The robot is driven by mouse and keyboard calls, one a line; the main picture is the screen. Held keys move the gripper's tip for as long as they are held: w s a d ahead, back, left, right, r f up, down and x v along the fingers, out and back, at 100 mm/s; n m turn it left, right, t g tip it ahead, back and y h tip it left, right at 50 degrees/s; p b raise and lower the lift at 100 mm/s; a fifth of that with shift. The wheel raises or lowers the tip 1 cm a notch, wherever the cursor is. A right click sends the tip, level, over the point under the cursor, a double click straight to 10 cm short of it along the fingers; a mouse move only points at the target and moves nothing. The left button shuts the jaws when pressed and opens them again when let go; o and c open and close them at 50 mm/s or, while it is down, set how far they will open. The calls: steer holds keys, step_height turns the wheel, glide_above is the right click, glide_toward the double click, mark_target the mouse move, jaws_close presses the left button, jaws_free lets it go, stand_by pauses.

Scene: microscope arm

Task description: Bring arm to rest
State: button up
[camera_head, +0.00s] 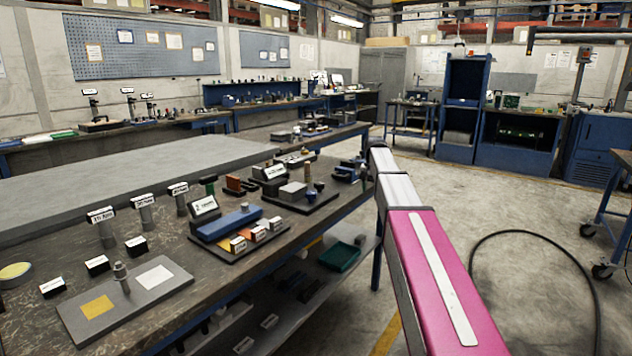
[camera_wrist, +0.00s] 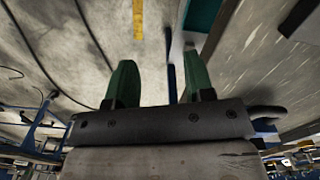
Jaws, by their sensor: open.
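My gripper (camera_wrist: 160,84) shows in the wrist view as two green fingers on a dark mount. The fingers are apart, with nothing between them. Beyond them is the bare concrete floor with a yellow line (camera_wrist: 138,18). In the head view my arm, with a pink link and pale links, reaches forward and up from the lower right, beside the right edge of the near workbench (camera_head: 345,135). I cannot make out my gripper in the head view.
The workbench carries a grey plate (camera_head: 75,318) with yellow and white squares, a blue block (camera_head: 229,222), labelled posts and small parts. A green tray (camera_head: 340,257) sits on the lower shelf. A black cable (camera_head: 560,250) curves over the otherwise open floor at right.

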steer(key=s+a+f+n, duration=0.1)
steer(key=s+f+n, duration=0.1)
steer(key=s+f, duration=1.2)
steer(key=s+a+f+n, duration=0.1)
steer(key=s+a+f, duration=0.1)
steer(key=s+f, duration=1.2)
steer(key=s, duration=0.7)
steer(key=shift+s+a+f+n, duration=0.15)
steer(key=shift+s+f+n, duration=0.2)
steer(key=shift+s+n, duration=0.05)
